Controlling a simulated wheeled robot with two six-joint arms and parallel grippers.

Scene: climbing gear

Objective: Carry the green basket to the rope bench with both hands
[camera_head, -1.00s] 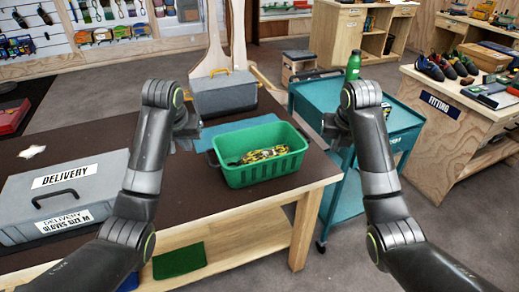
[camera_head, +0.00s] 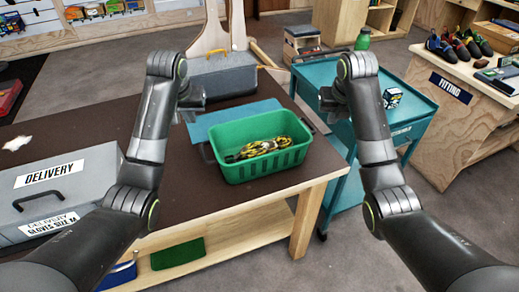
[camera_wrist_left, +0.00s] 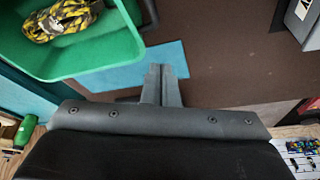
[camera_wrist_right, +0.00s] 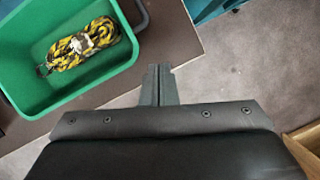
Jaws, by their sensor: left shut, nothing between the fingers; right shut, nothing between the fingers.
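The green basket (camera_head: 262,168) stands upright on the dark table (camera_head: 90,130), near its right edge. A coiled yellow-and-black rope (camera_head: 258,149) lies in it. It also shows in the left wrist view (camera_wrist_left: 95,52) and the right wrist view (camera_wrist_right: 35,98), with a dark handle at its end. My left gripper (camera_head: 194,103) is shut and empty, just left of and above the basket. Its fingertips show in the left wrist view (camera_wrist_left: 161,72). My right gripper (camera_head: 328,98) is shut and empty, to the right of the basket; its fingertips show in the right wrist view (camera_wrist_right: 158,72). Neither touches the basket.
A grey delivery case (camera_head: 60,195) lies at the table's left. A grey toolbox (camera_head: 224,76) and a blue mat (camera_head: 215,118) are behind the basket. A teal cart (camera_head: 320,75) stands close on the right. The fitting bench (camera_head: 465,115) is further right, with floor between.

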